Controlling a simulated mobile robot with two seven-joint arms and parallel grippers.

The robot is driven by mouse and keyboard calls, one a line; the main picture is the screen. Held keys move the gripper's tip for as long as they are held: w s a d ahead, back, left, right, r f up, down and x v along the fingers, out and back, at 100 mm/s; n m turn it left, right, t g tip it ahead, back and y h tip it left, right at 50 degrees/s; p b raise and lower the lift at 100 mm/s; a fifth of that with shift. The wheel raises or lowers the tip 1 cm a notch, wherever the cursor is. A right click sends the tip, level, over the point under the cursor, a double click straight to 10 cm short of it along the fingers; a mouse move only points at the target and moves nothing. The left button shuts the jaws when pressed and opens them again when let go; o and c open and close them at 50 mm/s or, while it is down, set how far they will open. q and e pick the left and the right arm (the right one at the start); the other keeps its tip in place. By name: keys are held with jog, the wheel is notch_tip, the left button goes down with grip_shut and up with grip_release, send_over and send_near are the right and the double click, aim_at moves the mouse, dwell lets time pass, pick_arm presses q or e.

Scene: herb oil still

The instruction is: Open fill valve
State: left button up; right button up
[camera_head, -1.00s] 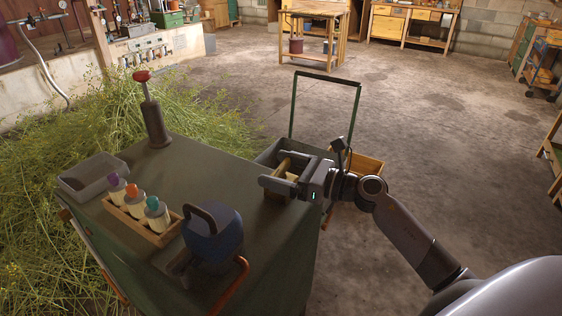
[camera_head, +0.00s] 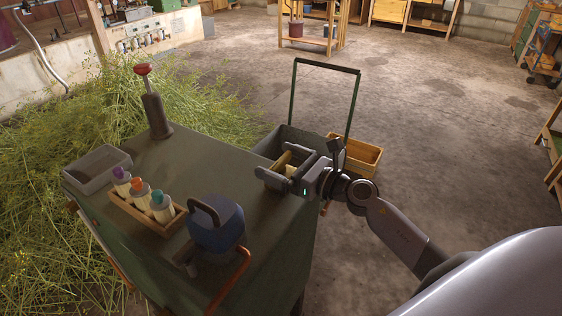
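My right gripper (camera_head: 282,170) is at the right rear corner of the green cart (camera_head: 200,165), its arm coming in from the right. Its two dark fingers stand apart. A yellowish bar shows between them, and I cannot tell whether it touches them. On the far wall a pale panel (camera_head: 155,33) carries a row of small fittings. They are too small to tell which is the fill valve, or its position. The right gripper is far from that panel. My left gripper is out of view.
The cart top holds a red-knobbed post (camera_head: 155,112), a grey tray (camera_head: 97,169), a wooden rack (camera_head: 150,216) with three capped bottles and a blue handled vessel (camera_head: 216,224). Cut herbs (camera_head: 50,170) pile at left. A wooden crate (camera_head: 358,155) is behind. Floor at right is clear.

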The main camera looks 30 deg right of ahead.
jog(key=b+v, duration=0.1)
jog(key=v, duration=0.6)
jog(key=shift+b, duration=0.35)
dwell(0.4)
